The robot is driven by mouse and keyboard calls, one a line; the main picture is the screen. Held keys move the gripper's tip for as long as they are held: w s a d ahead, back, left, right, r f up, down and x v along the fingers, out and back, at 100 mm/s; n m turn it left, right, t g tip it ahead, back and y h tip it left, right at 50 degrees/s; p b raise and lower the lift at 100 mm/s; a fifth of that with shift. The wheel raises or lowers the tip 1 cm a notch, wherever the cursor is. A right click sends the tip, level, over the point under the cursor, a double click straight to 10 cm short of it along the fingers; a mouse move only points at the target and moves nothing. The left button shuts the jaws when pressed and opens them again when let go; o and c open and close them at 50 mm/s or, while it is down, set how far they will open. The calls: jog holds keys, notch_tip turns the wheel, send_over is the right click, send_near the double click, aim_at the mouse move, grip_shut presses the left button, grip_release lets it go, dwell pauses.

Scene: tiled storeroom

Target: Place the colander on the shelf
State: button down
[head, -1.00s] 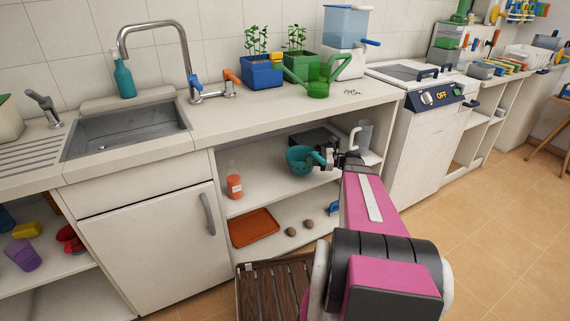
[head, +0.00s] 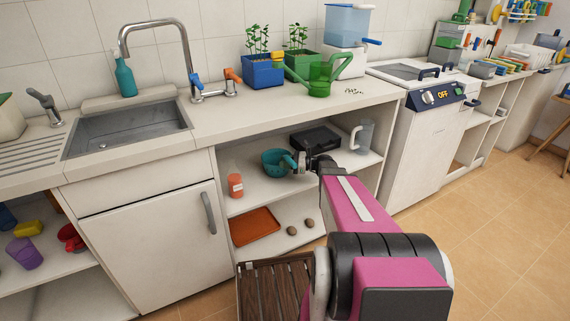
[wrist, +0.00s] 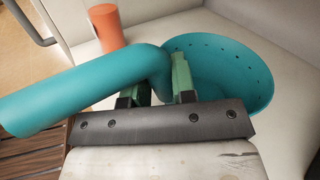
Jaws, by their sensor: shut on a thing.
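The teal colander (head: 273,160) is at the upper level of the open shelf (head: 252,196) under the counter, with its handle toward my gripper. In the wrist view its holed bowl (wrist: 240,65) is at the right and its thick handle (wrist: 85,88) runs to the left. My gripper (head: 297,164) is shut on the colander by the handle near the bowl; its green fingertips show in the wrist view (wrist: 163,80). The bowl looks low over the shelf board; I cannot tell whether it touches.
An orange bottle (head: 235,185) stands left of the colander. A black box (head: 315,138) is behind it and a grey-white pitcher (head: 362,136) is to the right. An orange tray (head: 255,227) and two brown round things (head: 297,229) lie on the lower shelf. Bare board lies in front of the bottle.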

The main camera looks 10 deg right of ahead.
jog(key=shift+f, duration=0.25)
jog(key=c, duration=0.9)
grip_release()
jog(key=shift+c, duration=0.2)
jog(key=shift+r, duration=0.1)
jog(key=v, duration=1.2)
